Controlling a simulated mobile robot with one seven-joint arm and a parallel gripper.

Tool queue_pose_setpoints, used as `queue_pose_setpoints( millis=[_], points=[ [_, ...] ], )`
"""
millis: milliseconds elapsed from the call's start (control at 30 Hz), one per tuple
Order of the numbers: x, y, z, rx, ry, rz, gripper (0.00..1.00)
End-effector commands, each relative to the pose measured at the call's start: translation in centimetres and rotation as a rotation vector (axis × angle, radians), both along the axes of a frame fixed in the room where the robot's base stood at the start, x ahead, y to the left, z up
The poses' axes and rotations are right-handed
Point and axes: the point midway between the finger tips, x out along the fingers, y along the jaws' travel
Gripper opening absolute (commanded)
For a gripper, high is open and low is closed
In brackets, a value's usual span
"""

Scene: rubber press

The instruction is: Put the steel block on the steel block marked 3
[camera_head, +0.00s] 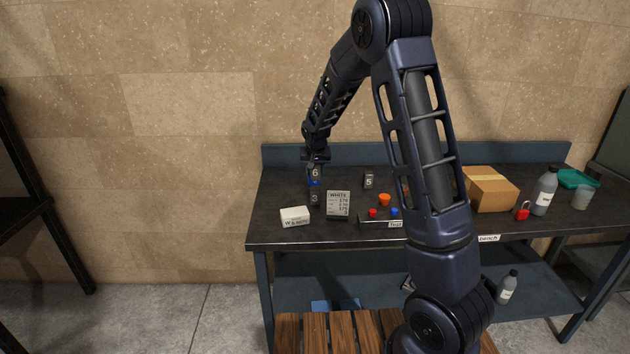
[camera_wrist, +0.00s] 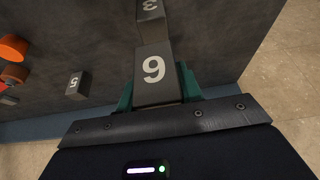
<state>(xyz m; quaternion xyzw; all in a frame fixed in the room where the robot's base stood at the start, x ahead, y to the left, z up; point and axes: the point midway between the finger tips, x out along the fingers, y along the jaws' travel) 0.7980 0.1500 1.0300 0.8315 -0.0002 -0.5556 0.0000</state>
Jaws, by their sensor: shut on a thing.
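My gripper (camera_wrist: 158,98) is shut on a grey steel block marked 6 (camera_wrist: 155,70), with a greenish finger on each side of it. The held block also shows at the left of the bench in the head view (camera_head: 315,173). The steel block marked 3 (camera_head: 314,198) stands on the bench below the held block. Its number shows upside down at the top edge of the wrist view (camera_wrist: 150,6). A small blue patch (camera_head: 314,182) shows between the two blocks in the head view. I cannot tell whether the two blocks touch.
A block marked 5 (camera_head: 369,181) stands to the right. An orange cup-like thing (camera_head: 385,200), a cardboard box (camera_head: 490,190) and a grey bottle (camera_head: 545,190) are farther right. The bench's left end (camera_head: 265,205) is clear.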

Motion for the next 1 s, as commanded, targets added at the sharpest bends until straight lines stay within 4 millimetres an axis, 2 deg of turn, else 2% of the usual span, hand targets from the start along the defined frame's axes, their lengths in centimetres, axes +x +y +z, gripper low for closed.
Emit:
queue_pose_setpoints(
  millis=[167,400,833,867,967,1000],
  points=[
    [0.0,0.0,-1.1,0.000,0.000,0.000,0.00],
    [0.0,0.0,-3.9,0.000,0.000,0.000,0.00],
    [0.0,0.0,-4.4,0.001,-0.001,0.000,0.00],
    [0.0,0.0,-4.5,0.000,0.000,0.000,0.38],
    [0.0,0.0,-4.5,0.000,0.000,0.000,0.58],
    [0.0,0.0,-4.5,0.000,0.000,0.000,0.58]
  ],
)
